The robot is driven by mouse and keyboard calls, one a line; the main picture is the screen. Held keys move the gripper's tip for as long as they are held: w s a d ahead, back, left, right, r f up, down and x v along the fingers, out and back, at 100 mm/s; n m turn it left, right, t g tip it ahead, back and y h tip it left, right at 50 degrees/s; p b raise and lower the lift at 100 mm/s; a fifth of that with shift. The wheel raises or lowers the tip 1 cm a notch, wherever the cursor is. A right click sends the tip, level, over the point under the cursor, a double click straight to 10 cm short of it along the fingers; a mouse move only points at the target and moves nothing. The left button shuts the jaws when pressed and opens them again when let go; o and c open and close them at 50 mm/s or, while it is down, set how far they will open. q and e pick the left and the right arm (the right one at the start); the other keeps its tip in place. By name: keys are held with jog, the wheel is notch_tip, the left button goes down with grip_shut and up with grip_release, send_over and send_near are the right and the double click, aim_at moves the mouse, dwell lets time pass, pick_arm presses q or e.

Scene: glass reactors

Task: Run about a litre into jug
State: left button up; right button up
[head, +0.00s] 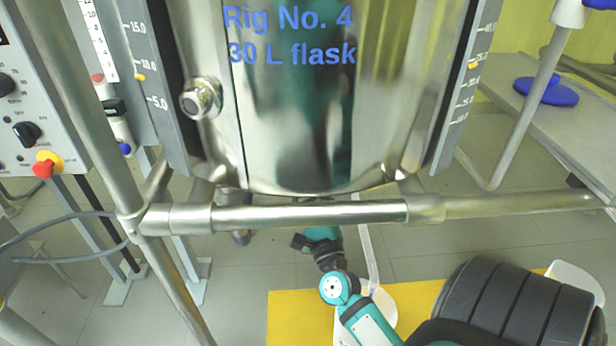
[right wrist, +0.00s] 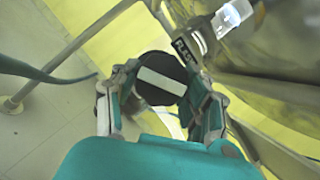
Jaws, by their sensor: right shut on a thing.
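The steel flask (head: 290,110) marked "Rig No. 4 30 L flask" hangs in its frame at the top of the head view. My right gripper (head: 318,248) is below the flask, partly hidden by the flask and rail. In the right wrist view, the right gripper (right wrist: 160,84) is shut on a round black valve knob (right wrist: 148,93) with a white bar across its face. A pale tube (head: 368,258) runs down from under the flask toward a white vessel (head: 384,308), probably the jug. My arm partly covers this vessel; its contents cannot be told. My left gripper is not in view.
A horizontal steel rail (head: 300,214) crosses in front of the flask's base. A yellow mat (head: 290,318) lies on the floor. A control panel (head: 30,110) with a red button is at left, and a grey bench (head: 580,130) at right.

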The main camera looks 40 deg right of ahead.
jog(key=o, duration=1.2)
jog(key=v, duration=1.2)
